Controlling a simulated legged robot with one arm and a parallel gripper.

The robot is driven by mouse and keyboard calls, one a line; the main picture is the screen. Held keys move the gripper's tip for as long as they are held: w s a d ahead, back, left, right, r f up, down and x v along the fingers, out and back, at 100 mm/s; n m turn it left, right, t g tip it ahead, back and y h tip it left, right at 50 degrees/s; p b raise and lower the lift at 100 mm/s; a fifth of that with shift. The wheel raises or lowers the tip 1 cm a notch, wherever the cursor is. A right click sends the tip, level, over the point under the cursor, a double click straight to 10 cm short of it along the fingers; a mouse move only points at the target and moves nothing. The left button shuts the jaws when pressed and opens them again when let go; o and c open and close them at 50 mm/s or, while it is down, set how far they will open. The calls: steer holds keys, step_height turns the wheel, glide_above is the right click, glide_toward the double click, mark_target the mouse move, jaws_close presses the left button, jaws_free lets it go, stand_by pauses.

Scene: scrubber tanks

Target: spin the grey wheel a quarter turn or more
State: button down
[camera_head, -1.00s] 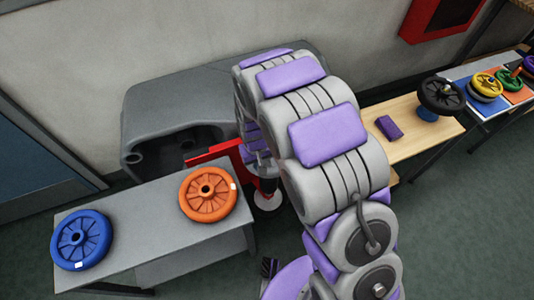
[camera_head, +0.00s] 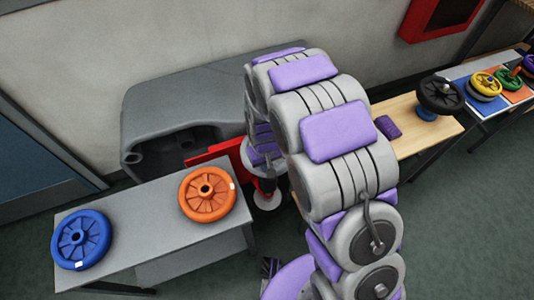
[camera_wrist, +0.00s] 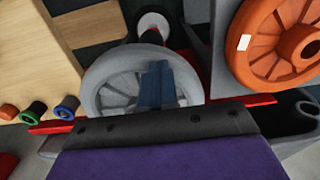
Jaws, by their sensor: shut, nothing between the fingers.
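The grey wheel (camera_wrist: 108,82) is spoked and shows in the wrist view, left of centre, beside a red bar. My gripper (camera_wrist: 158,65) is shut and empty. Its dark blue fingers lie over the right part of the wheel's face, across the spokes. I cannot tell whether they touch it or reach between the spokes. The lower part of the wheel is hidden behind my gripper's body. In the head view my arm covers most of the wheel's area.
An orange wheel (camera_head: 207,194) and a blue wheel (camera_head: 81,240) lie on a grey table (camera_head: 145,210) at left. A dark grey tank housing (camera_head: 170,105) stands behind. At right, a wooden table (camera_head: 400,110) bears a black wheel (camera_head: 441,95) and a purple block (camera_head: 388,127).

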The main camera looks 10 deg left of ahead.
mark_target(282, 167)
steer(key=shift+w+d+f, duration=0.1)
steer(key=shift+d, duration=0.7)
steer(key=shift+d, duration=0.1)
steer(key=shift+w+d, duration=0.2)
steer(key=shift+d, duration=0.3)
steer(key=shift+w+d, duration=0.15)
steer(key=shift+d, duration=0.3)
steer(key=shift+w+d+p, duration=0.1)
steer(key=shift+p, duration=0.2)
steer(key=shift+w+d, duration=0.55)
steer(key=shift+d, duration=0.25)
